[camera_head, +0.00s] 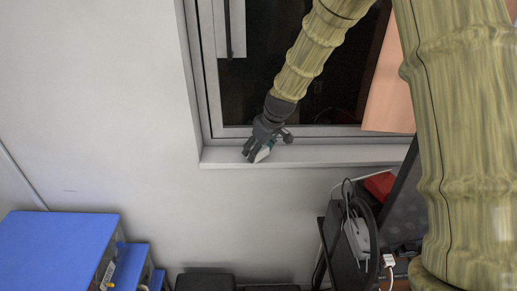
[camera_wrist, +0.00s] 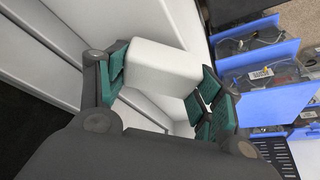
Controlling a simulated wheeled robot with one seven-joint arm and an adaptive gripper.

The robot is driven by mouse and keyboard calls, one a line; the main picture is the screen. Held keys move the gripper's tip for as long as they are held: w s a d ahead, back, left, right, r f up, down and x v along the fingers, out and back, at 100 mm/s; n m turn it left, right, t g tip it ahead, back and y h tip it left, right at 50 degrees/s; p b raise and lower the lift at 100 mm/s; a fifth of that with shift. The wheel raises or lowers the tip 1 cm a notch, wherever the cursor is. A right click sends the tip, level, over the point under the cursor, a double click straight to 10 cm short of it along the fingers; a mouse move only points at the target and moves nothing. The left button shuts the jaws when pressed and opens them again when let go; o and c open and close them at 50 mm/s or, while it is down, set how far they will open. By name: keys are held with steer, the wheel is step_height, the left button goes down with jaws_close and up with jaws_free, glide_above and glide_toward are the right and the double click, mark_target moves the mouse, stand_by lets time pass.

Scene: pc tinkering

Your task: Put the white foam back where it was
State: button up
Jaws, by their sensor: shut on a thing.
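The white foam (camera_wrist: 162,66) is a pale block with rounded edges, held between the green pads of my gripper (camera_wrist: 165,80) in the wrist view. In the head view my gripper (camera_head: 262,147) points downward by the window sill, and a small white part of the foam (camera_head: 262,155) shows at its fingers. The fingers hide most of the foam there. I cannot tell from these views whether the foam touches the sill.
The white window sill (camera_head: 310,155) runs below the dark window. A blue cabinet (camera_head: 55,245) stands at the lower left. Black equipment with cables (camera_head: 350,235) stands at the lower right. Blue drawers (camera_wrist: 262,95) holding parts show at the right of the wrist view.

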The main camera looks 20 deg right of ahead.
steer(key=shift+f, duration=0.35)
steer(key=o, duration=0.9)
steer(key=o, duration=0.6)
steer(key=p+v, duration=0.4)
steer(key=v, duration=0.4)
stand_by(0.6)
